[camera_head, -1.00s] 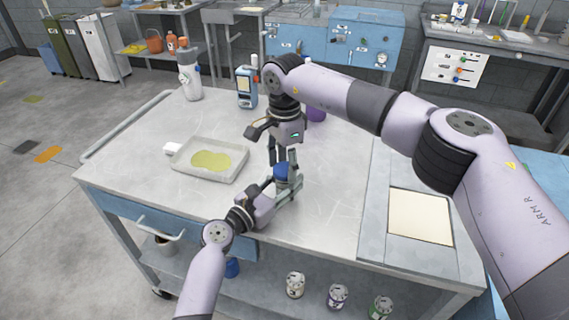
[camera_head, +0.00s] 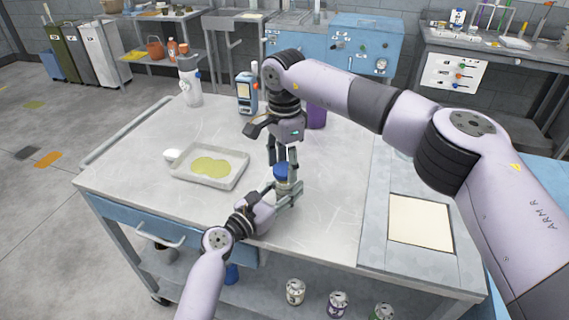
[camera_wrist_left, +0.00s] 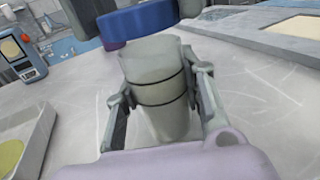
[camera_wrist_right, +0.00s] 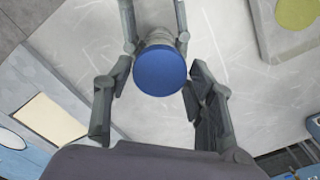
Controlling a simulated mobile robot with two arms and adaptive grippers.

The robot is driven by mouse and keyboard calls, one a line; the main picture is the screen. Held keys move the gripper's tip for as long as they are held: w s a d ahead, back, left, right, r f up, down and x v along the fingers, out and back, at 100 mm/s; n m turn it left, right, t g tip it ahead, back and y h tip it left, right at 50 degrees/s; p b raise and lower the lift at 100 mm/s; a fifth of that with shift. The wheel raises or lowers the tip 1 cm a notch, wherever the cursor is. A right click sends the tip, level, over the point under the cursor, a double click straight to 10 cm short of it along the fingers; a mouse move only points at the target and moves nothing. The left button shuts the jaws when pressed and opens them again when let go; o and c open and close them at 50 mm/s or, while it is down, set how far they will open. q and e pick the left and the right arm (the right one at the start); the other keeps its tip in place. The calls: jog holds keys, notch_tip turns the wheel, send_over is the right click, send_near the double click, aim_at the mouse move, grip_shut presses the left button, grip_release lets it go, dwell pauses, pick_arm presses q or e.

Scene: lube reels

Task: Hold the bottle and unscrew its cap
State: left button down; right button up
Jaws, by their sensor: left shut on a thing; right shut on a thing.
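The bottle (camera_wrist_left: 160,90) is pale grey with dark rings and stands upright over the table near its front edge. My left gripper (camera_head: 287,192) is shut around its body, with one finger on each side in the left wrist view. The blue cap (camera_wrist_right: 160,70) is at the bottle's top; it also shows in the head view (camera_head: 281,172). My right gripper (camera_wrist_right: 160,78) points down from above and is shut on the cap. In the left wrist view the cap is at the top edge, partly cut off. I cannot tell whether a gap separates cap and bottle.
A white tray (camera_head: 180,178) with a yellow-green puddle lies left of the grippers on the metal table (camera_head: 140,140). A white bottle (camera_head: 190,85), a blue device (camera_head: 245,92) and a purple container (camera_head: 317,116) stand farther back. A pale panel (camera_head: 420,220) lies at right.

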aim_at(285, 168)
jog(key=shift+r, duration=2)
pick_arm(q)
jog(key=c, duration=1)
grip_release()
jog(key=shift+o, duration=0.2)
jog(key=shift+s+a, duration=0.1)
